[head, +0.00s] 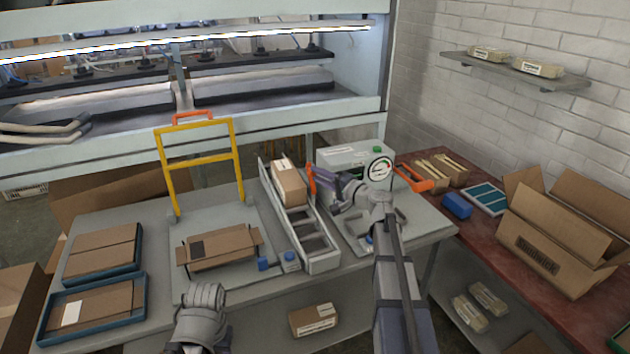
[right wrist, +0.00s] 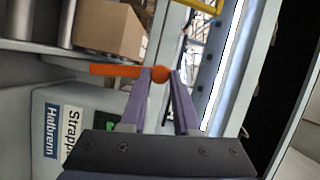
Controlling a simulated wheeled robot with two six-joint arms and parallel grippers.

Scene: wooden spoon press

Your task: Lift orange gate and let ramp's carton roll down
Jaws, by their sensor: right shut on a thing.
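The brown carton (head: 288,184) sits near the upper end of the grey ramp (head: 326,262), which slopes toward me. The carton also shows at the upper left of the right wrist view (right wrist: 108,28). The orange gate (head: 311,180) is by the carton's right side; its bar and round knob show in the right wrist view (right wrist: 115,70). My right gripper (head: 317,176) has its purple fingertips shut on the gate's knob, also seen in the right wrist view (right wrist: 160,82). Part of my left arm is at the bottom of the head view; its fingers do not show.
A yellow frame with an orange handle (head: 193,118) stands over a flat carton (head: 220,247). A grey box with a dial (head: 350,158) is behind my right arm. Blue trays (head: 95,308) lie at left. An open carton (head: 565,235) stands on the red bench at right.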

